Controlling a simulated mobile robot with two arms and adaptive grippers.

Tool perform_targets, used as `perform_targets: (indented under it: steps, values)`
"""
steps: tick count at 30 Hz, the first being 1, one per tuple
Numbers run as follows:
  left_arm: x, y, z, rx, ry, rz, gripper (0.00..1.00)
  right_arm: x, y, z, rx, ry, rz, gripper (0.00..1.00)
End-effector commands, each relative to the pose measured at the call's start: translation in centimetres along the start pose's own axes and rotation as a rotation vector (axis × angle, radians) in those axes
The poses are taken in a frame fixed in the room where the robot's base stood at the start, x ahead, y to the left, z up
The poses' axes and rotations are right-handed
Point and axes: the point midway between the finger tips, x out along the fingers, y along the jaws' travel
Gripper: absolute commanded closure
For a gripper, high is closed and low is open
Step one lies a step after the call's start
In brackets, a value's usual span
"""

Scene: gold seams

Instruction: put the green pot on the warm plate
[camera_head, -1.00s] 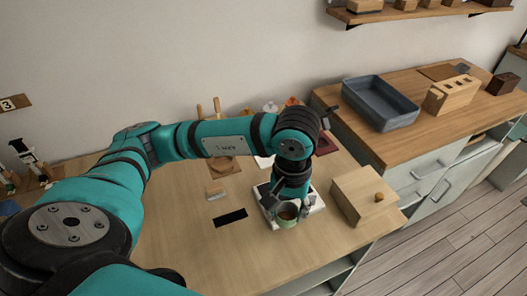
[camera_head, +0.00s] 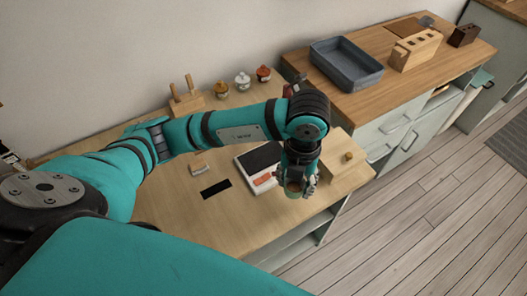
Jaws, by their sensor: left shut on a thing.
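My left gripper (camera_head: 297,187) is shut on a small green pot (camera_head: 293,194) with a brown inside. In the picture the pot is just right of and below the warm plate. I cannot tell how high it is held. The warm plate (camera_head: 246,163), a white slab with a black top and an orange panel, lies on the wooden table. My left wrist hides part of its right side. My right gripper is not in view.
A light wooden box (camera_head: 340,166) with a knob stands just right of the gripper. Several lidded jars, including a white one (camera_head: 242,81), line the back. A blue-grey tray (camera_head: 346,64) sits on the right counter. The table's front left is clear.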

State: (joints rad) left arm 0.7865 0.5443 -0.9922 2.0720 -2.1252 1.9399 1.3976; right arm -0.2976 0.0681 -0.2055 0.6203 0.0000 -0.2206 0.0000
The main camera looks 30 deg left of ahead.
Motion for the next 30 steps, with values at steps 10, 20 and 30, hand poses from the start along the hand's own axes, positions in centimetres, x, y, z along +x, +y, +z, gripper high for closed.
perform_targets:
  steps: [10, 20, 30]
  values:
    - [-0.2, -0.8, 0.1, -0.463, 0.0, 0.003, 0.7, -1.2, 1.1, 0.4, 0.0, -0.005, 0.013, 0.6]
    - [0.2, 5.2, 5.0, -0.482, 0.0, 0.006, 0.7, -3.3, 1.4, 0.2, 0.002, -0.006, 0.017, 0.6]
    - [1.1, 10.5, 9.7, -0.475, 0.002, 0.003, 0.7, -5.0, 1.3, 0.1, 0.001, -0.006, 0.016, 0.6]
